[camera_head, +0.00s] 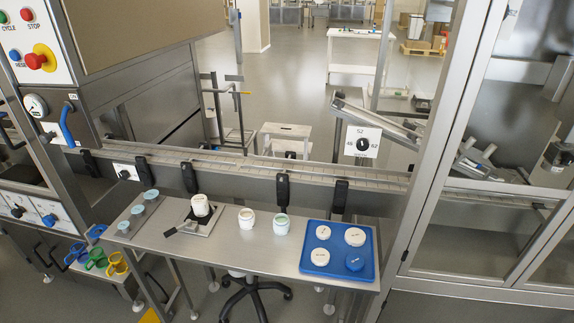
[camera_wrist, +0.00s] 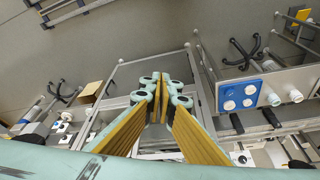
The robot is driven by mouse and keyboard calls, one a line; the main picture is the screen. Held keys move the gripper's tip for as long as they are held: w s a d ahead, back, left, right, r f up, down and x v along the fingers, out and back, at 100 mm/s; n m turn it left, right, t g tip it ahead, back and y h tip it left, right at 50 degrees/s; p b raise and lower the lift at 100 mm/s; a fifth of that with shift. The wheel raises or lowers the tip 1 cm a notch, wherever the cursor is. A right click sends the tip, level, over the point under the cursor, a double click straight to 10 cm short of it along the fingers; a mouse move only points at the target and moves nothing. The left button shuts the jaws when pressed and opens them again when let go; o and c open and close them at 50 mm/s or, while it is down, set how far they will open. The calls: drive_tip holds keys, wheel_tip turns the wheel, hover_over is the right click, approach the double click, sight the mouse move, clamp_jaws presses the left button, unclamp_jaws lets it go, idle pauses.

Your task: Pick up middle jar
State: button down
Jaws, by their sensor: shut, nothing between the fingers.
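The middle jar (camera_head: 246,217) is white and stands upright on the steel worktable. A second white jar (camera_head: 282,223) with a pale green top stands just right of it. A third jar (camera_head: 200,205) stands to the left on a small plate. In the wrist view, the middle jar (camera_wrist: 295,96) is near the right edge, beside the right jar (camera_wrist: 271,97). My gripper (camera_wrist: 160,100), with yellow-faced fingers, is shut and empty, well away from the jars. It does not show in the head view.
A blue tray (camera_head: 308,268) with several round lids is at the table's right end. A black-handled tool (camera_head: 182,229) lies near the left jar. Pale green pieces (camera_head: 137,209) sit at the table's left end. A conveyor rail (camera_head: 230,170) with black clamps runs behind.

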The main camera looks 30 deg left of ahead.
drive_tip(key=c, duration=3.4)
unclamp_jaws()
drive_tip(key=o, duration=1.5)
drive_tip(key=shift+c, duration=0.2)
